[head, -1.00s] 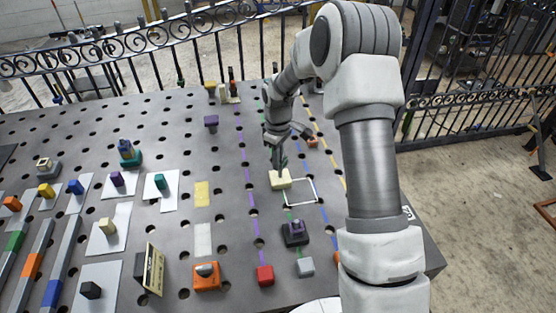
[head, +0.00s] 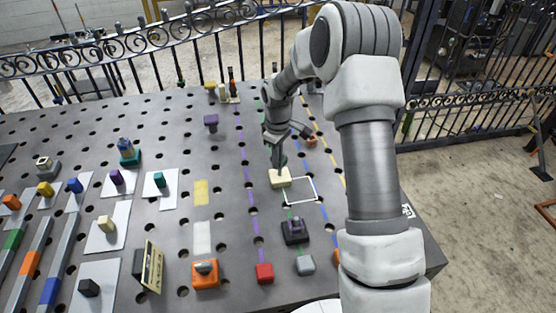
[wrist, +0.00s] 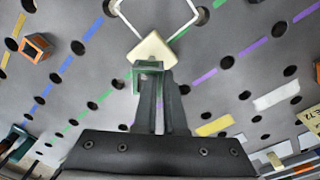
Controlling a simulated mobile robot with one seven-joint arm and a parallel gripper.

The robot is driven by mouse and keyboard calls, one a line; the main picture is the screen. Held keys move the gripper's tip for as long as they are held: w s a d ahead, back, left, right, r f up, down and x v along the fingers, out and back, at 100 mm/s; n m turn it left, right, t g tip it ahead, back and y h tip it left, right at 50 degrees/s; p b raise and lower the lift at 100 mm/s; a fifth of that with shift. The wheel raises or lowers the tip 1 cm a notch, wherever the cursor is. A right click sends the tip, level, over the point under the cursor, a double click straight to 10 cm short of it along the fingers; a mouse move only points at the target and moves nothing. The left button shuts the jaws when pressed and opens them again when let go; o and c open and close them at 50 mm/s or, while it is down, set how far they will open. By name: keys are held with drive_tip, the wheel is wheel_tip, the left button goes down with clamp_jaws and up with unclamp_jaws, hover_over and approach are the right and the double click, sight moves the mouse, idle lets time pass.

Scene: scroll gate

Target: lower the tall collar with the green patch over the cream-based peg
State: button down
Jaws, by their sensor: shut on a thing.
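The cream base (head: 280,178) of the peg stands on the perforated table beside a white square outline. It also shows just beyond my fingertips in the wrist view (wrist: 151,47). My gripper (wrist: 149,76) is shut on the tall collar with the green patch (wrist: 148,65), which shows as a small green-edged piece at the fingertips. In the head view my gripper (head: 277,164) points down right over the cream base. The peg itself is hidden by the collar and fingers. I cannot tell how far the collar is down around it.
A dark base with a purple top (head: 294,230) stands in front of the white square outline (head: 314,190). An orange hollow block (head: 311,141) lies behind to the right. Red (head: 264,273) and grey (head: 305,264) blocks sit near the front edge. Several coloured pegs stand at left.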

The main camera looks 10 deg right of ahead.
drive_tip(key=shift+s+f, duration=0.2)
drive_tip(key=shift+f, duration=0.3)
drive_tip(key=shift+s+f, duration=0.2)
drive_tip(key=shift+f, duration=0.3)
drive_tip(key=c, duration=0.9)
unclamp_jaws()
drive_tip(key=shift+d, duration=0.1)
wheel_tip(320, 180, up, 18)
drive_tip(key=s+r+m+t, duration=0.1)
drive_tip(key=s+r+m, duration=0.1)
drive_tip(key=s+r, duration=0.4)
drive_tip(key=s+r+m+t, duration=0.1)
drive_tip(key=s+m, duration=0.1)
drive_tip(key=s, duration=0.5)
drive_tip(key=s+r+m+t, duration=0.1)
drive_tip(key=s+m, duration=0.1)
drive_tip(key=s, duration=0.6)
drive_tip(key=s+r+m+t, duration=0.1)
drive_tip(key=s+m+t, duration=0.1)
drive_tip(key=s, duration=0.6)
drive_tip(key=shift+s+d+r+m, duration=0.1)
drive_tip(key=shift+s+d+m, duration=0.1)
drive_tip(key=shift+d+m, duration=0.25)
drive_tip(key=shift+a, duration=0.1)
